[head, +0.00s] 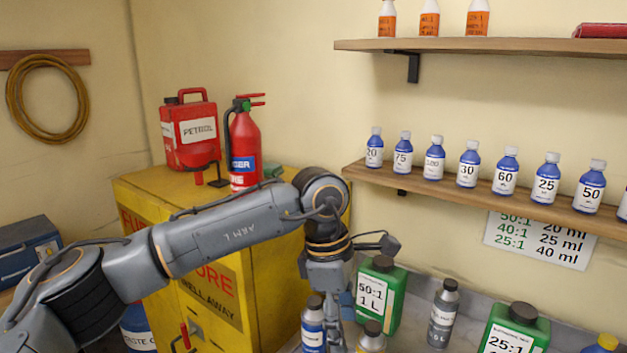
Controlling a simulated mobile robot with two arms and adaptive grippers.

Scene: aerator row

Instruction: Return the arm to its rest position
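My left arm, marked ARM L, comes in from the lower left and reaches across the front of the yellow cabinet (150,195). Its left gripper (338,325) points down over the counter, between a blue bottle with a dark cap (313,328) and a green container labelled 50:1 1 L (377,297). The fingertips are small and partly lost among the bottles, so I cannot tell whether they are open or shut or touch anything. My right gripper is not in view.
A grey bottle (442,315), a dark-capped bottle (371,338) and a green 25:1 container (513,330) stand on the counter. A shelf (480,197) with several numbered blue bottles hangs above. A fire extinguisher (244,145) and red petrol can (190,132) stand on the cabinet.

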